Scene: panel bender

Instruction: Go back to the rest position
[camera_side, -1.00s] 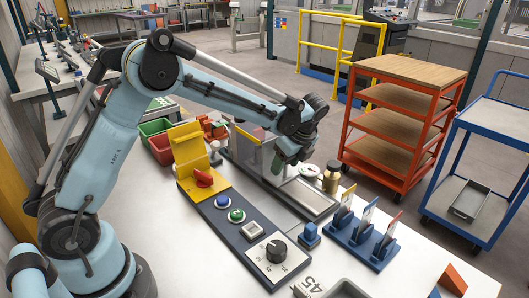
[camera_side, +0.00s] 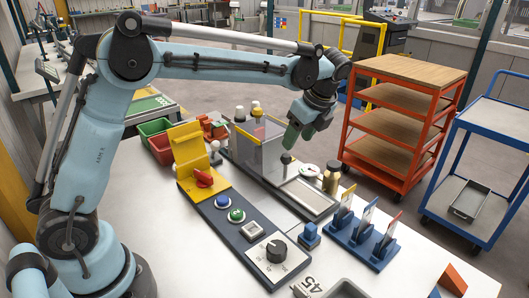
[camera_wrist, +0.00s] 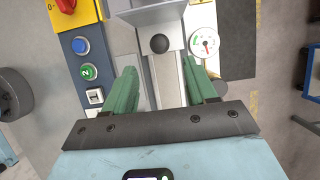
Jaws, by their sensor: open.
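My gripper (camera_side: 299,134) is in the air above the grey bender fixture on the bench, near its right end. Its two green fingers (camera_wrist: 161,92) stand apart in the wrist view, with nothing held between them. Below it is a dark round knob (camera_side: 286,158), which also shows in the wrist view (camera_wrist: 159,44) beyond the fingertips. The grey metal block (camera_side: 258,150) of the fixture stands left of the fingers. A round dial gauge (camera_wrist: 204,42) lies to the right of the knob in the wrist view.
A control strip (camera_side: 227,228) with buttons and a dial runs along the bench. A yellow bracket (camera_side: 188,150) with a red switch (camera_side: 203,178) stands at its far end. An orange cart (camera_side: 400,130) stands beyond the bench.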

